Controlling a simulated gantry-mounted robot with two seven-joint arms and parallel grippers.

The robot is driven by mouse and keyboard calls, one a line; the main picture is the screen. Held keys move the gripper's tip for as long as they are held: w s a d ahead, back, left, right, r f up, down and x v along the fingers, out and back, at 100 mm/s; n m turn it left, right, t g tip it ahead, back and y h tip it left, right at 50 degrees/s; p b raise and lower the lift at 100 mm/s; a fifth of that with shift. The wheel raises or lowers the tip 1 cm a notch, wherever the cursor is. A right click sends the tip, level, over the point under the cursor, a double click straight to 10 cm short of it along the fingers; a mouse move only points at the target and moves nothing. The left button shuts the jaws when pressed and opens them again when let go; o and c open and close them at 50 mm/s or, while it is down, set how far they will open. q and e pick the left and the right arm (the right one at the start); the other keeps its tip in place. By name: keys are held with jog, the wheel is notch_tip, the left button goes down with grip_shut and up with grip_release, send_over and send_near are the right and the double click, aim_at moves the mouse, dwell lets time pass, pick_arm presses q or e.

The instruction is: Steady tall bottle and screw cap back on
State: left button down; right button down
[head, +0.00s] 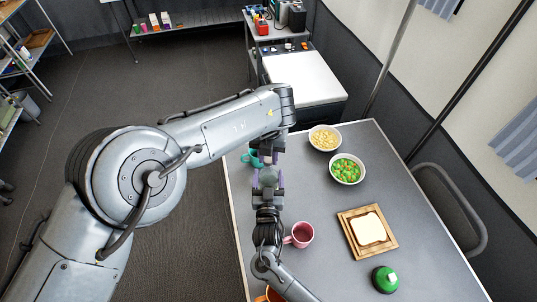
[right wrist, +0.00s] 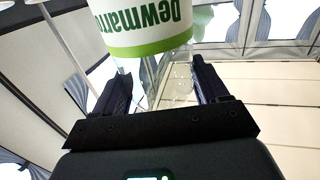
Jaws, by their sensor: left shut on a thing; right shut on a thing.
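The tall bottle (right wrist: 145,25) is clear, with a white and green label whose lettering reads upside down in the right wrist view. My right gripper (right wrist: 165,85) is shut on it, with one dark finger on each side of its clear part. In the head view my right gripper (head: 268,182) points toward the back, directly in front of my left gripper (head: 270,152). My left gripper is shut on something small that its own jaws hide. I cannot make out the cap, or whether it touches the bottle.
On the grey table (head: 330,208) stand a teal mug (head: 252,158) beside the grippers, a dark pink mug (head: 301,234), an orange cup (head: 268,297), two bowls (head: 325,138) (head: 347,169), bread on a wooden board (head: 388,245) and a green container (head: 385,280). The table's middle is clear.

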pick_arm(q)
jog(key=m, duration=0.6)
jog(key=shift+m, duration=0.4)
jog(key=m, duration=0.5)
jog(key=c, duration=0.8)
grip_release()
jog(key=shift+o, duration=0.2)
notch_tip(320, 180, up, 12)
pick_arm(e)
grip_release()
jog(key=shift+s, duration=0.1)
